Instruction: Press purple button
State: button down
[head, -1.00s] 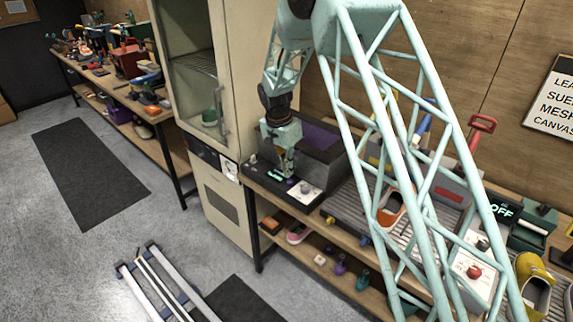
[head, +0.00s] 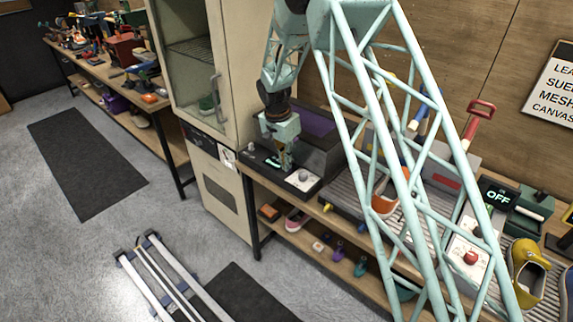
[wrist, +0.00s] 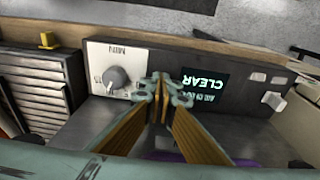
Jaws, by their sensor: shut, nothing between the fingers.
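A dark machine with a purple panel (head: 318,122) on its top stands on the bench beside the pale cabinet. Its front control strip (wrist: 235,75) carries a screen reading "CLEAR" (wrist: 203,82), upside down in the wrist view, and a grey knob (wrist: 116,78) on a white plate. My gripper (head: 287,166) points down at this strip, between the screen and the knob, with its fingers (wrist: 160,85) together and empty. I cannot make out the purple button now; the fingers seem to cover it. I cannot tell whether they touch it.
A glass-doored cabinet (head: 205,85) stands close to the left of the machine. A shelf below holds small items.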

jog(key=shift+f+b, duration=0.45)
jog(key=shift+f, duration=0.35)
jog(key=shift+s+d, duration=0.1)
jog(key=shift+r, duration=0.1)
notch_tip(320, 180, up, 14)
jog(key=s+a+p, duration=0.1)
jog(key=shift+s+a, duration=0.15)
jog(key=shift+a, duration=0.2)
dwell(0.6)
jog(key=shift+r, duration=0.1)
